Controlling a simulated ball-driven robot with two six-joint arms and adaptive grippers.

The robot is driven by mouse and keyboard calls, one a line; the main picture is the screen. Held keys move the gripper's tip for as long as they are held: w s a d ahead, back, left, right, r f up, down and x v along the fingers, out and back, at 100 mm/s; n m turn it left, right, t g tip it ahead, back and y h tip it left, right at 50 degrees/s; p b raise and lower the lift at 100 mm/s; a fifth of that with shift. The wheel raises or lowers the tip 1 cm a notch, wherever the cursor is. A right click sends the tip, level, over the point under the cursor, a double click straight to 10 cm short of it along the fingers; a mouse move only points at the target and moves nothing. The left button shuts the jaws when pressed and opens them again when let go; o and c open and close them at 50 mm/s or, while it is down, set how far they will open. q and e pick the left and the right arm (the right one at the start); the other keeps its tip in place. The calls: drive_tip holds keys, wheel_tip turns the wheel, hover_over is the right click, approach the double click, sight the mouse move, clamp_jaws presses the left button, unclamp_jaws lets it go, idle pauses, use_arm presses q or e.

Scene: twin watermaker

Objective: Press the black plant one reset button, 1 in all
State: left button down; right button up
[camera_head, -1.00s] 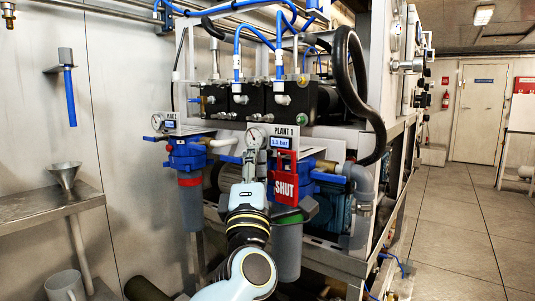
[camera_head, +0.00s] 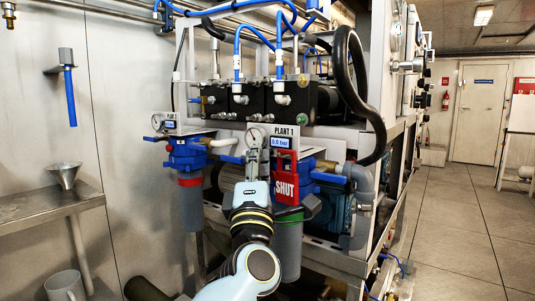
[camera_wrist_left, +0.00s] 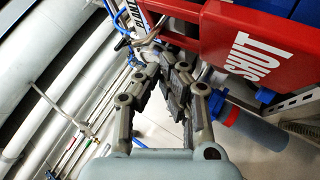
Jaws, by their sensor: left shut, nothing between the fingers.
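The plant one filter unit carries a white PLANT 1 plate (camera_head: 289,133) with a small blue display (camera_head: 282,142) that appears to read 0.0 bar. A red SHUT tag (camera_head: 286,184) hangs below it and also shows in the left wrist view (camera_wrist_left: 255,58). My left gripper (camera_head: 258,148) is shut and empty, pointing up just left of the plate and in front of the pressure gauge (camera_head: 254,133). In the left wrist view its fingertips (camera_wrist_left: 172,60) are together beside the red tag. I cannot make out the black reset button; the gripper may cover it. My right gripper is out of view.
The plant two unit (camera_head: 186,155) with its own gauge stands to the left. A grey elbow pipe (camera_head: 360,182) is close on the right. A steel bench (camera_head: 40,207) with a funnel (camera_head: 64,174) is at far left. The floor aisle (camera_head: 460,225) at right is clear.

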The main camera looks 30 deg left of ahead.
use_arm(q)
drive_tip(key=shift+s, duration=0.9)
drive_tip(key=s, duration=0.1)
drive_tip(key=s+p, duration=0.1)
drive_tip(key=s, duration=0.3)
drive_tip(key=shift+a, duration=0.25)
idle(0.5)
